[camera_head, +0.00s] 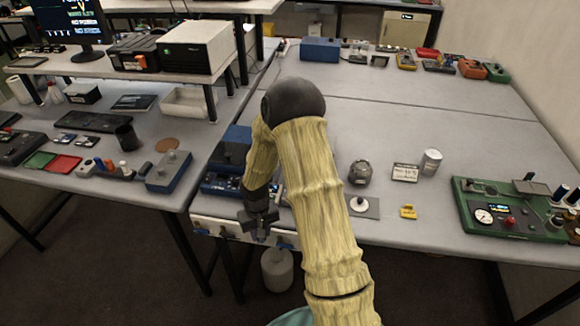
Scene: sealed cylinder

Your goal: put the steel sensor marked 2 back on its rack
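A silver cylinder with a pale label (431,163) stands upright on the right-hand table, right of my arm. It may be the steel sensor, but I cannot read a number on it. A dark grey rounded object with a small label (360,173) stands to its left, beyond a small white card (405,173). I cannot tell which thing is the rack. My gripper (257,236) points down near the table's front edge, well left of the cylinder. I see nothing held in it, but its fingers are too small and dark to judge.
A green instrument panel (510,210) fills the right side. Blue boxes sit behind my gripper. The table's middle (400,115) is clear.

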